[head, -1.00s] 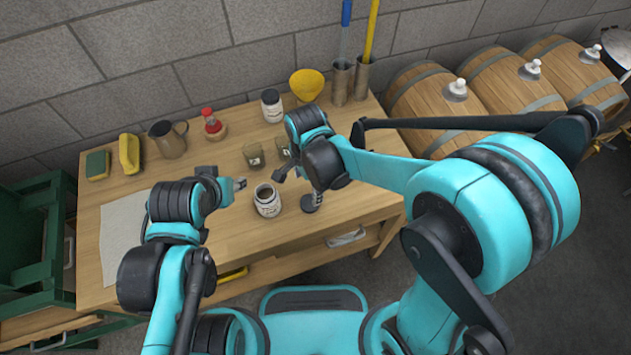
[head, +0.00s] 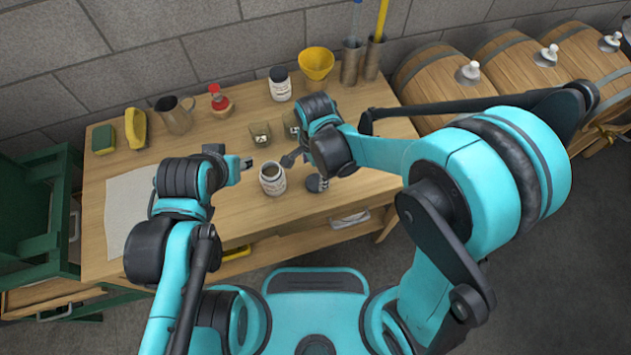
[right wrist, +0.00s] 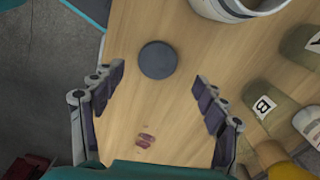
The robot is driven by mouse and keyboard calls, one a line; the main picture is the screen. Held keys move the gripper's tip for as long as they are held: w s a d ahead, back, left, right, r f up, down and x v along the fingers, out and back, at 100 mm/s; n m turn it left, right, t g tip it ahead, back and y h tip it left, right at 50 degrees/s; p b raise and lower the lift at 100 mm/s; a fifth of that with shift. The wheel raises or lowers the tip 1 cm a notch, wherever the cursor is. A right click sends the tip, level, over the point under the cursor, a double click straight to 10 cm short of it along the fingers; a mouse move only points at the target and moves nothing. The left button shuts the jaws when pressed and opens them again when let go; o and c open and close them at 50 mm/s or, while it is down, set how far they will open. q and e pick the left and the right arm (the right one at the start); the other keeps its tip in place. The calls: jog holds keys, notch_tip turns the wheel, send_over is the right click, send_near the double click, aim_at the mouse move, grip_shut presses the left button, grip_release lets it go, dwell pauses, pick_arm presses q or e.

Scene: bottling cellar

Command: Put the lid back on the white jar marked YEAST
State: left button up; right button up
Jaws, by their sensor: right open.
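An open white jar (head: 272,179) stands upright near the table's front edge; its label is too small to read. A round dark lid (head: 317,184) lies flat on the table to its right. In the right wrist view the lid (right wrist: 158,60) shows between and beyond the fingers, with part of the jar (right wrist: 240,8) at the top. My right gripper (head: 303,170) is open and empty above the lid; its spread fingers also show in the wrist view (right wrist: 157,80). My left gripper (head: 245,163) is left of the jar, apart from it; its opening is unclear.
A second, closed jar (head: 280,85), a yellow funnel (head: 316,65), a red-topped item (head: 218,101) and a jug (head: 175,115) stand at the back. A pale sheet (head: 130,210) lies left.

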aim_at(316, 182)
jog(key=f+b, duration=0.1)
jog(key=f, duration=0.1)
jog(key=f+b, duration=0.1)
jog(key=f, duration=0.1)
jog(key=shift+s+d+f, duration=0.1)
jog(key=shift+d+f, duration=0.1)
jog(key=shift+f, duration=0.2)
jog(key=c, duration=0.8)
